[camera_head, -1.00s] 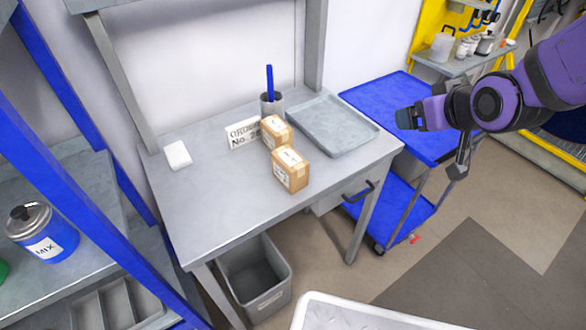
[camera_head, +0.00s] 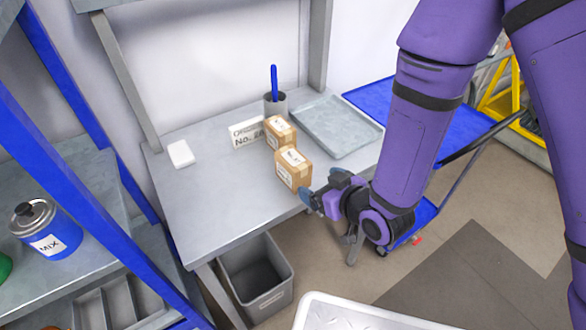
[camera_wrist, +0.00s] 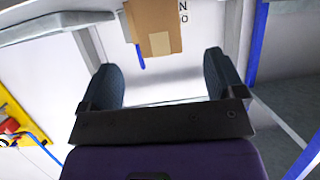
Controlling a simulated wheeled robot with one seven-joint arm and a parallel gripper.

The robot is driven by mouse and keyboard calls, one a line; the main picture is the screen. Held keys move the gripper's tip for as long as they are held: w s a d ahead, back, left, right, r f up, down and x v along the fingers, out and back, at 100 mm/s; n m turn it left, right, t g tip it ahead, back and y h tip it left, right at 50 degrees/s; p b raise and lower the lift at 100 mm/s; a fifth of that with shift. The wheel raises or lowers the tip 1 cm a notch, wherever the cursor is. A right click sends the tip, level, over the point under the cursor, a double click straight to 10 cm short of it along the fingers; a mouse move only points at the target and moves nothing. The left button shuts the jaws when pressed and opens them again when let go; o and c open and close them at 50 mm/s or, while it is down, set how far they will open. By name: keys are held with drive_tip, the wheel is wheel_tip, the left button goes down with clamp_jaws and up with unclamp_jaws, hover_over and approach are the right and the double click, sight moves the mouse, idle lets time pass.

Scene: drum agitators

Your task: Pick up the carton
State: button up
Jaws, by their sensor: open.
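Two small brown cartons with white labels stand on the grey table. The front carton (camera_head: 293,170) is nearest the table's front edge, and the rear carton (camera_head: 280,132) stands close behind it. My gripper (camera_head: 322,187) is just right of the front carton, near the table's front edge. In the wrist view, a carton (camera_wrist: 155,28) shows at the top, ahead of the spread fingers of my gripper (camera_wrist: 164,78). Nothing is between the fingers. I cannot tell the exact gap to the carton.
The table (camera_head: 215,200) also holds a sign (camera_head: 246,132), a grey tray (camera_head: 338,124), a cup with a blue item (camera_head: 275,103) and a white block (camera_head: 180,154). A grey bin (camera_head: 258,278) stands below. The table's left front is clear.

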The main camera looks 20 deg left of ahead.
sight(304, 173)
drive_tip(key=x, duration=0.9)
drive_tip(key=shift+w+a, duration=0.2)
drive_tip(key=shift+w, duration=0.1)
drive_tip(key=c, duration=1.1)
drive_tip(key=shift+r, duration=0.15)
